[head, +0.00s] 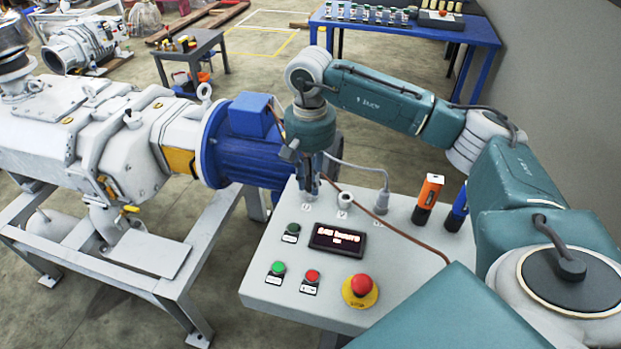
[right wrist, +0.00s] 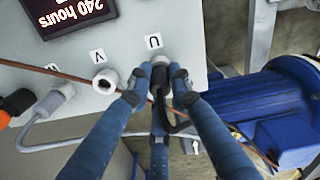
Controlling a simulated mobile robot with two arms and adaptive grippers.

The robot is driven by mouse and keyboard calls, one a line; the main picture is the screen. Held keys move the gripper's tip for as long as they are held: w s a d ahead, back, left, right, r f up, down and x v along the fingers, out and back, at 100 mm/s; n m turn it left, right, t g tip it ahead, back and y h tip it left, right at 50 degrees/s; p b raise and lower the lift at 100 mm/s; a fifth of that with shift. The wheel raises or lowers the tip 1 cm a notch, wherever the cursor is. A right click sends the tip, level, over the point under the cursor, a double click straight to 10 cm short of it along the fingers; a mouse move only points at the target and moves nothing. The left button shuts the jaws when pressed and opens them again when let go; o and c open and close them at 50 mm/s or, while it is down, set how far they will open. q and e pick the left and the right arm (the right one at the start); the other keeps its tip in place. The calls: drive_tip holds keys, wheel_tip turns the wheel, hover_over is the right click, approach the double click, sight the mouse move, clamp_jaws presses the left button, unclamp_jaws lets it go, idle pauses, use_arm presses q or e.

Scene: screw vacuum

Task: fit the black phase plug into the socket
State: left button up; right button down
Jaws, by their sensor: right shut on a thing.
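My right gripper (head: 309,186) points down at the socket labelled U on the grey control panel (head: 268,258). In the right wrist view, its blue fingers (right wrist: 158,88) are shut around the black phase plug (right wrist: 179,86), with a short black cable curling from it. A pale round collar shows just beyond the plug, by the U label (right wrist: 153,41). The fingers cover most of it, so I cannot tell how deep the plug sits. The open white V socket (head: 344,199) is beside it and also shows in the right wrist view (right wrist: 105,80). My left gripper is not in view.
A grey plug (head: 381,203) with a grey cable stands at the third socket. A brown cable (head: 392,228) crosses the panel. Orange (head: 429,192) and blue (head: 457,209) tools stand at right. The blue motor (head: 240,143) is close on the left. An emergency button (head: 361,286) is in front.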

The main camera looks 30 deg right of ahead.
sight(310, 176)
drive_tip(key=shift+f, duration=0.2)
drive_tip(key=c, duration=1.6)
unclamp_jaws()
drive_tip(key=shift+r, duration=0.1)
drive_tip(key=shift+r, duration=0.15)
wheel_tip(310, 176, up, 12)
drive_tip(key=shift+r+b, duration=0.1)
drive_tip(key=shift+b, duration=0.6)
